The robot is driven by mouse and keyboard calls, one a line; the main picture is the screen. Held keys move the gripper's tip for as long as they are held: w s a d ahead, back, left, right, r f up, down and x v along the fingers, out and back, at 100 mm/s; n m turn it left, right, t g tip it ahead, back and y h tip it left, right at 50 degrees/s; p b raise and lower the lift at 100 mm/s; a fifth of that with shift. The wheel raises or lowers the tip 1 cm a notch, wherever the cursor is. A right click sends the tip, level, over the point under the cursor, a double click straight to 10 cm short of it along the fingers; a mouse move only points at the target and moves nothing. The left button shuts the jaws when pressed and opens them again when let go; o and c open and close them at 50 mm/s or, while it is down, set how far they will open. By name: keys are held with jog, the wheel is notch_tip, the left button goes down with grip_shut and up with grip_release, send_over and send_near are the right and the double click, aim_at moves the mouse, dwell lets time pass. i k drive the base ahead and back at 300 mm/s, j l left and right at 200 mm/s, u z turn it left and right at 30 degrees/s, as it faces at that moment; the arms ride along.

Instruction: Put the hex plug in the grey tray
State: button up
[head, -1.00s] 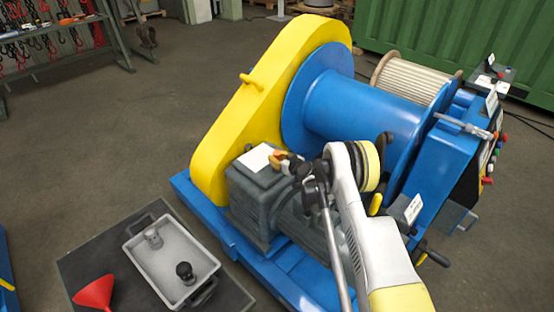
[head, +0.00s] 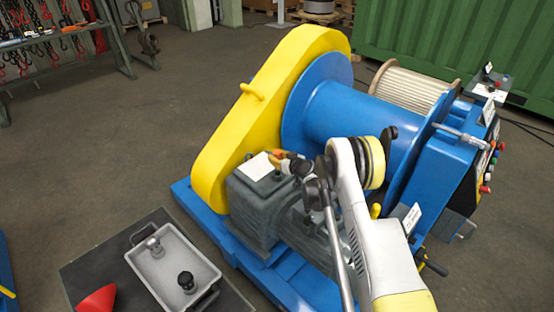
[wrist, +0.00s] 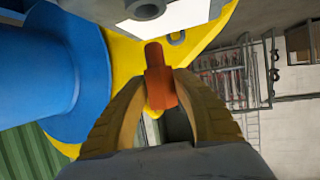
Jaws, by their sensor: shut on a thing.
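My gripper (wrist: 160,98) is shut on an orange-red stubby piece, which I take to be the hex plug (wrist: 155,62). The plug's free end points away from the fingers. In the head view my gripper (head: 284,158) is small, above the grey gearbox housing (head: 250,208) beside its white label plate, and the plug is hard to make out there. The grey tray (head: 142,278) lies at lower left on a dark mat, apart from my gripper. In the tray stand a grey metal fitting (head: 154,247) and a black knob-like fitting (head: 186,281).
A red funnel (head: 98,299) lies left of the tray. The blue winch drum (head: 350,110) and yellow chain guard (head: 240,130) stand behind and beside my gripper. Open floor (head: 110,150) lies left of the winch.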

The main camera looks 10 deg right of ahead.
aim_at(158, 282)
jog(key=k+j, duration=0.25)
jog(key=j, duration=0.2)
jog(key=k+j, duration=0.3)
jog(key=j, duration=0.15)
jog(key=k+j, duration=0.25)
jog(key=j, duration=0.2)
jog(key=k+j, duration=0.25)
jog(key=j, duration=0.2)
jog(key=k+j+z, duration=0.1)
jog(key=k+j, duration=0.2)
jog(key=j, duration=0.15)
